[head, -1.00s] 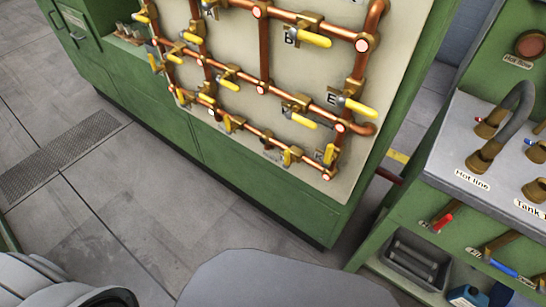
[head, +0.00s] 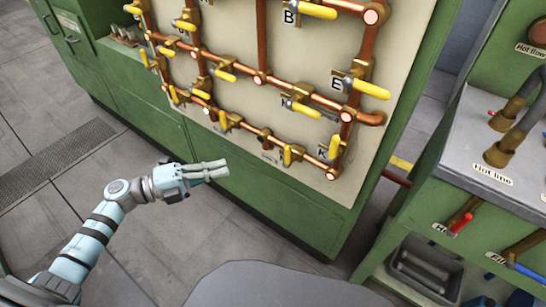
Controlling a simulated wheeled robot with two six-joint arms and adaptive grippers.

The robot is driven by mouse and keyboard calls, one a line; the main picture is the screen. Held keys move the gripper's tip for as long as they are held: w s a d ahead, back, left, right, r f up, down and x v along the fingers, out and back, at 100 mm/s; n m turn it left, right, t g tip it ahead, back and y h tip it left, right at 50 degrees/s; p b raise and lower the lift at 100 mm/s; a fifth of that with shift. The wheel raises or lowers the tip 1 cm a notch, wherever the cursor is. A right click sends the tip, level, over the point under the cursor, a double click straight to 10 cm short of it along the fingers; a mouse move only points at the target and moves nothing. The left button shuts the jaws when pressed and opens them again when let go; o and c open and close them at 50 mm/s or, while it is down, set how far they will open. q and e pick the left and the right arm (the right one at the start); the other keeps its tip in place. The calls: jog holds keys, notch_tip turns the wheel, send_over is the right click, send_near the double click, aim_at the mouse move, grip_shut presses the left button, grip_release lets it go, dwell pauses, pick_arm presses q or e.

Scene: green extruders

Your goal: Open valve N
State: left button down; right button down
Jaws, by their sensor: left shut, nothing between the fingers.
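The copper pipe panel (head: 230,40) on the green cabinet carries several valves with yellow handles. I cannot pick out valve N for sure: several labels are hidden or too small. One valve in the middle row, right of centre, has a partly covered label (head: 285,101) that could be H or N; its yellow handle (head: 305,110) lies nearly along its pipe. Valves B (head: 312,10), E (head: 370,88) and K (head: 333,147) are readable. My left gripper (head: 226,170) is shut and empty, showing in front of the lower panel, apart from the valves. My right gripper is out of view.
At right stands a green bench (head: 440,205) with a grey top, hoses, a red-handled valve (head: 461,223), a blue-handled valve (head: 525,268) and a grey bin (head: 425,272). A floor grate (head: 55,157) lies at left. The floor before the cabinet is clear.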

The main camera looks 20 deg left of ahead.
aim_at(287, 156)
pick_arm(q)
jog(key=x, duration=1.4)
jog(key=shift+w, duration=0.1)
